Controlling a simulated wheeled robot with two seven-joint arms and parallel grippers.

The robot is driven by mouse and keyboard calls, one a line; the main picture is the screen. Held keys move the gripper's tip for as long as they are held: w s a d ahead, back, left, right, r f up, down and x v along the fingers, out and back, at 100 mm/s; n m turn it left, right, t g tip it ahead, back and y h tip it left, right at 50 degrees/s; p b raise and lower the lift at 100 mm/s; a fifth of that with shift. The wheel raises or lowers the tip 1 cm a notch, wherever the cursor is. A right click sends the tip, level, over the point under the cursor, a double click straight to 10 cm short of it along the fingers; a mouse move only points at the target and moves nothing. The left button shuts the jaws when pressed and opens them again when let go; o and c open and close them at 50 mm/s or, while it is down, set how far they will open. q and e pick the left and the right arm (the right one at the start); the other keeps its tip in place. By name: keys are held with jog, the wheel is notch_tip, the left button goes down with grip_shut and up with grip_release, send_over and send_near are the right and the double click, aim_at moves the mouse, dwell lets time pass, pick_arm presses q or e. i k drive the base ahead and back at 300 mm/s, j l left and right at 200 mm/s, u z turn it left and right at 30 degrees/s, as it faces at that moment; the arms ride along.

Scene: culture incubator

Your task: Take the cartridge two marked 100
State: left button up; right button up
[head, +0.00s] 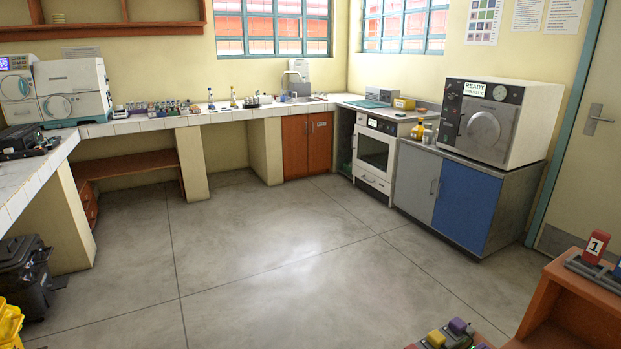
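I see no marking that reads 100. A red block with a white label reading 1 (595,247) stands upright in a dark holder (594,273) on an orange wooden unit at the right edge. I cannot tell whether any of these is cartridge two. Neither of my grippers is in view.
The grey floor (270,260) in the middle is clear. An oven-like unit showing READY (495,120) stands on a blue-and-grey cabinet (465,205). The orange unit (570,310) is at the lower right. Black and yellow bins (25,285) stand at the left.

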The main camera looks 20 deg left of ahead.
aim_at(52, 145)
jog(key=i+j+u, duration=0.25)
jog(key=j+u, duration=0.2)
jog(key=i+j+u, duration=0.75)
jog(key=u, duration=0.15)
jog(key=i+j+u, duration=0.1)
jog(key=i+u, duration=0.45)
jog(key=i, duration=1.8)
